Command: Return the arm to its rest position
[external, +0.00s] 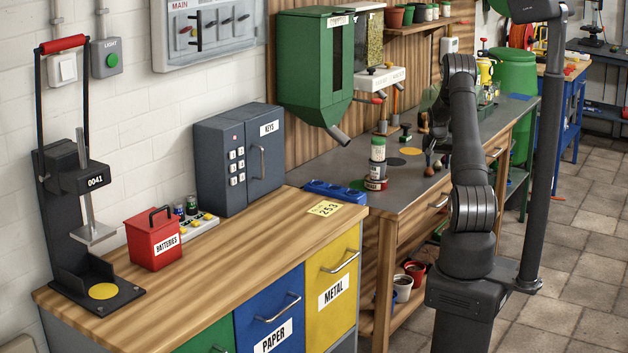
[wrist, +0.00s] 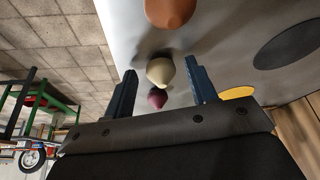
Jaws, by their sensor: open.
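My arm (external: 467,130) rises at the right of the external view and bends down over the grey workbench. My gripper (wrist: 160,66) shows in the wrist view with its two dark fingers apart. In the external view it is mostly hidden behind the arm. A cream rounded piece (wrist: 160,72) shows in the space between the fingers in the wrist view, with a dark red piece (wrist: 157,98) beside it. An orange-brown piece (wrist: 170,12) lies beyond the fingertips. I cannot tell whether the fingers touch any piece.
A stack of small cans (external: 377,165) stands on the grey workbench (external: 340,165), left of my arm. A green hopper (external: 312,75) hangs on the wall behind. A dark post (external: 543,150) stands close to the right of my arm. Tiled floor (external: 590,240) is open at the right.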

